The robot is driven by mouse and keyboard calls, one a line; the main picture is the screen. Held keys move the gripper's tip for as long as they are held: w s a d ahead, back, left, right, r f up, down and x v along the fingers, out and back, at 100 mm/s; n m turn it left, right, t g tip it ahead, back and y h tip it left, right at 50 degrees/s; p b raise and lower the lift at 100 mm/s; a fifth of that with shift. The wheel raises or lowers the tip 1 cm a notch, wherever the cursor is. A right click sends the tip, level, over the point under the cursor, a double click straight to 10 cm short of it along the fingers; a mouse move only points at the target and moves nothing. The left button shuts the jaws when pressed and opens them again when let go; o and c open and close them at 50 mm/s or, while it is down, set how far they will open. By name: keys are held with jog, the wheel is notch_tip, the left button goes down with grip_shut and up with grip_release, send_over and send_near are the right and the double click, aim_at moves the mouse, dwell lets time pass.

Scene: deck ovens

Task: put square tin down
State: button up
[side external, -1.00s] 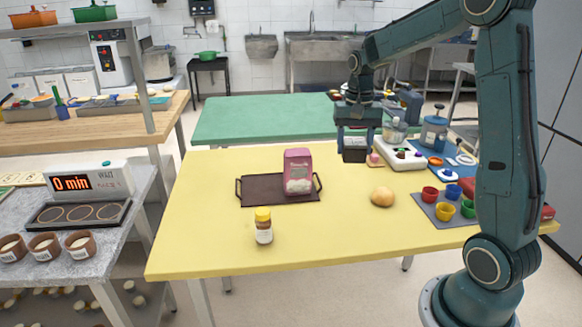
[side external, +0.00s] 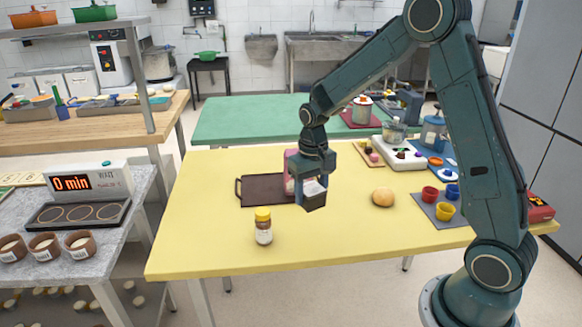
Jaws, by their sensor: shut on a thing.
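My gripper (side external: 313,180) is shut on a small dark square tin (side external: 314,203) with something white showing at its top. The tin hangs below the jaws and appears to be above the yellow table, in front of the right part of a dark brown tray (side external: 262,190) with handles. The gap between tin and table cannot be judged. My gripper and the tin hide much of a pink packet (side external: 290,163) and the tray's right end.
A yellow-capped jar (side external: 263,226) stands left of the tin, nearer the front. A round bun (side external: 382,197) lies to its right. Coloured cups (side external: 445,211) sit on a grey mat farther right. The front middle of the yellow table (side external: 330,240) is clear.

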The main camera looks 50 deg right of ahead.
jog(key=a+f+n, duration=0.1)
jog(key=a+f, duration=0.1)
jog(key=a, duration=0.1)
jog(key=a+f+n, duration=0.3)
jog(key=a+f, duration=0.1)
jog(key=a, duration=0.1)
jog(key=shift+s+a+f, duration=0.1)
jog(key=shift+a+f, duration=0.1)
jog(key=shift+a, duration=0.15)
jog(key=shift+d, duration=0.1)
jog(key=d+r+m, duration=0.3)
jog(key=d+r, duration=0.3)
jog(key=d, duration=0.5)
jog(key=d+r+m, duration=0.3)
jog(key=d+r, duration=0.2)
jog(key=d, duration=0.6)
jog(key=d+r+m, duration=0.3)
jog(key=d+r, duration=0.3)
jog(key=d, duration=0.5)
jog(key=f, duration=1.6)
jog(key=shift+s+a, duration=0.1)
jog(key=shift+s, duration=0.15)
jog(key=shift+f, duration=0.1)
jog(key=shift+f, duration=2.05)
